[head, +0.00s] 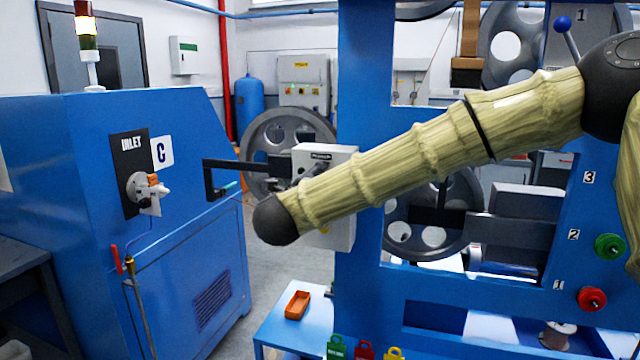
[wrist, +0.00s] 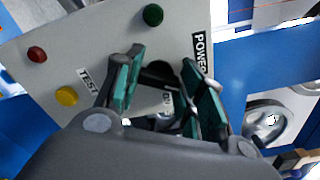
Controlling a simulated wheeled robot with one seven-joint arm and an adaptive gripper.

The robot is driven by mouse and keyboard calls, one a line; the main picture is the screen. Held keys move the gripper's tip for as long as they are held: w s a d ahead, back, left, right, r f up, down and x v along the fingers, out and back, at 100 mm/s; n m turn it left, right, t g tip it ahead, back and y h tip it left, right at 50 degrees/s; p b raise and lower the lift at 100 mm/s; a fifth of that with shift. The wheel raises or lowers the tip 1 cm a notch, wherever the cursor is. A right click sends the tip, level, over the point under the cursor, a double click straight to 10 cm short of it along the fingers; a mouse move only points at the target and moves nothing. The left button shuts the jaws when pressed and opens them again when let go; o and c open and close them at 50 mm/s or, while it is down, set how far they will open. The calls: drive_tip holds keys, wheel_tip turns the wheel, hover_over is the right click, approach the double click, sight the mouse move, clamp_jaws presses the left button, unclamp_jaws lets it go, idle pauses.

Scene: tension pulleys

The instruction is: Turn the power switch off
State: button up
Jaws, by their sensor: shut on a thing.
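A pale control box (head: 303,155) is fixed to the blue machine frame. In the wrist view its face (wrist: 65,45) fills the upper left. The black power switch (wrist: 159,72) sits next to the POWER label (wrist: 201,53). My gripper (wrist: 162,80) has its two teal-padded fingers on either side of the switch and is shut on it. The lower part of the switch and the label under it are partly hidden by the fingers. In the head view my arm crosses in front of the box and hides most of the gripper and switch.
The box also carries a green button (wrist: 153,15), a red button (wrist: 37,54) and a yellow button (wrist: 67,96) near the TEST label. A black crank arm (head: 235,165) stands left of the box. A blue cabinet (head: 190,220) is at the left.

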drive_tip(key=shift+f+n+p, duration=0.1)
drive_tip(key=shift+n+p, duration=0.25)
drive_tip(key=shift+n, duration=2.65)
drive_tip(key=o, duration=1)
drive_tip(key=v, duration=1.2)
